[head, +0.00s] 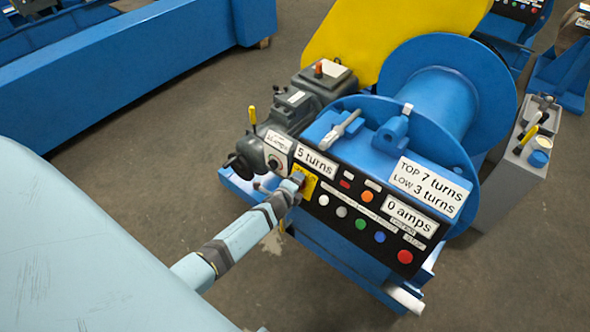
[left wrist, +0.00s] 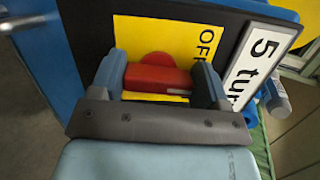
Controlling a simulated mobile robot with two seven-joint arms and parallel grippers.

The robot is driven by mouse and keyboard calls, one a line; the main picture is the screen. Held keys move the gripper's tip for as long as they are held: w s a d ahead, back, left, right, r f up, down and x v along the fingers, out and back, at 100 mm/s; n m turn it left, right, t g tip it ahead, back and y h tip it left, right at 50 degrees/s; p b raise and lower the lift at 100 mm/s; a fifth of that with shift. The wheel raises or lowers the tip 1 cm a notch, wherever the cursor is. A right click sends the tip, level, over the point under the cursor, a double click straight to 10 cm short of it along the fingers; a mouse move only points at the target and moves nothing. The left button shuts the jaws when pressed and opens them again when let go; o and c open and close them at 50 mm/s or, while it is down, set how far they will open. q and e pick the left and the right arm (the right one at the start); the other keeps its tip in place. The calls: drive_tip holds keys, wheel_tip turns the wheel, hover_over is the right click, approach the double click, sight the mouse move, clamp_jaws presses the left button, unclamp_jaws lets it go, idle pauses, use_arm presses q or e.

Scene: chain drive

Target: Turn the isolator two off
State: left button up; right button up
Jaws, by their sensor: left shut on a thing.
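A red isolator handle (left wrist: 157,78) sits on a yellow plate (left wrist: 150,32) on the black control panel; the plate's visible print reads "OF", the rest being cut off. My left gripper (left wrist: 158,88) has one finger on each side of the handle and is shut on it. The handle lies crosswise in the left wrist view. In the head view the left gripper (head: 297,180) reaches the yellow plate (head: 310,186) at the panel's left end and hides most of the handle. No number marking the isolator is readable. My right gripper is not in view.
The panel carries several buttons, including a red one (head: 405,257), and signs such as "5 turns" (head: 316,162) and "0 amps" (head: 411,216). A blue drum (head: 440,95) stands behind it. A grey box with levers (head: 520,165) is at right. Open floor lies in front.

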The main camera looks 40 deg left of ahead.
use_arm(q)
drive_tip(key=n+p, duration=0.1)
drive_tip(key=n, duration=0.1)
drive_tip(key=shift+n+g+p, duration=0.3)
drive_tip(key=shift+n, duration=0.1)
drive_tip(key=n+p, duration=0.1)
drive_tip(key=n, duration=0.1)
drive_tip(key=shift+n+g, duration=0.3)
drive_tip(key=shift+s+d+f+n+g+h+p, duration=0.1)
drive_tip(key=shift+f+n+g+h+p, duration=0.1)
drive_tip(key=shift+n+p, duration=0.65)
drive_tip(key=shift+s+f+n+g+h+p, duration=0.15)
drive_tip(key=shift+n+p, duration=0.35)
drive_tip(key=shift+n, duration=0.65)
drive_tip(key=shift+w, duration=0.1)
drive_tip(key=o, duration=0.9)
drive_tip(key=shift+r, duration=0.1)
drive_tip(key=shift+o, duration=0.2)
drive_tip(key=p+v, duration=0.1)
drive_tip(key=v, duration=1.2)
drive_tip(key=shift+s+r, duration=0.25)
drive_tip(key=shift+s, duration=0.05)
